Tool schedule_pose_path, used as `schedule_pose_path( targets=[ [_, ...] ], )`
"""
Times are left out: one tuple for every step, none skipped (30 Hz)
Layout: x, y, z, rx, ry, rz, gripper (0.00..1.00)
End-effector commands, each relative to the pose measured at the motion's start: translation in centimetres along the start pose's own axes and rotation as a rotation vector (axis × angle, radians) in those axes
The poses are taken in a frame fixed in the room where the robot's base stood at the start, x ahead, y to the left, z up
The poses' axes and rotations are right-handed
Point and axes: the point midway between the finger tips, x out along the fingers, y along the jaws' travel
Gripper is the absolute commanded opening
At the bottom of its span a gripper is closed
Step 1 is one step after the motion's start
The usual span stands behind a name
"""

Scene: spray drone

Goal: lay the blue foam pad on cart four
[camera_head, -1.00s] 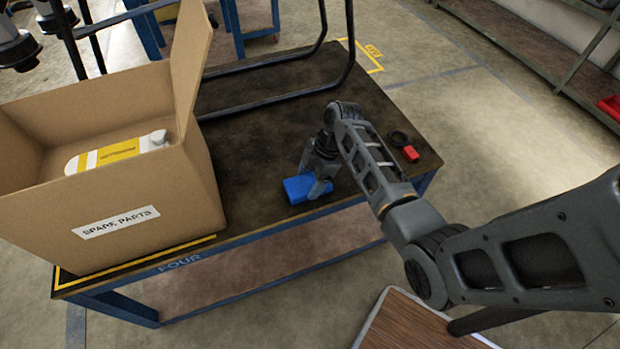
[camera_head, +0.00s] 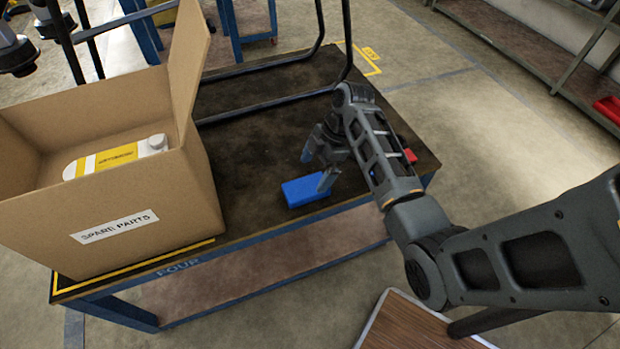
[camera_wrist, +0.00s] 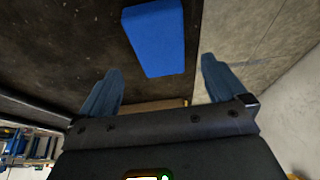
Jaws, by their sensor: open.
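The blue foam pad (camera_head: 303,191) lies flat on the dark top of cart four (camera_head: 248,217), close to its front edge, right of the FOUR label. My gripper (camera_head: 317,168) is open and empty just above and behind the pad, apart from it. In the wrist view the pad (camera_wrist: 156,38) shows beyond the two spread fingers (camera_wrist: 160,90), with nothing between them.
An open cardboard box (camera_head: 120,195) marked SPARE PARTS stands on the cart's left side, with a white and yellow container (camera_head: 115,157) inside. A black tubular frame (camera_head: 262,66) stands at the back. A small red thing (camera_head: 410,156) lies right, partly behind my arm.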

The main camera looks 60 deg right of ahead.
Motion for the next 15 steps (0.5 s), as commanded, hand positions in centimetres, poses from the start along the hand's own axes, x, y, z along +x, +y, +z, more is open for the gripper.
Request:
schedule_pose_path(
  targets=[
    [-1.1,0.1,0.0,0.000,0.000,0.004,0.98],
    [-1.8,0.1,0.0,0.000,0.000,0.005,0.98],
    [-2.5,0.1,0.0,0.000,0.000,0.004,0.98],
    [-3.0,0.1,0.0,0.000,0.000,0.004,0.98],
    [-3.5,0.1,0.0,0.000,0.000,0.003,0.98],
    [-4.1,0.1,0.0,0.000,0.000,0.003,0.98],
    [-4.5,0.1,0.0,0.000,0.000,0.003,0.98],
    [-4.9,0.1,0.0,0.000,0.000,0.002,0.98],
    [-5.3,0.1,0.0,0.000,0.000,0.002,0.98],
    [-5.6,0.0,0.0,0.000,0.000,0.002,0.98],
    [-5.8,0.0,0.0,0.000,0.000,0.001,0.98],
    [-6.1,0.0,0.0,0.000,0.000,0.001,0.98],
    [-6.2,0.0,0.0,0.001,0.000,0.001,0.98],
    [-6.3,0.0,0.0,0.001,0.000,0.001,0.98],
    [-6.4,0.0,0.0,0.001,0.000,0.000,0.98]
  ],
)
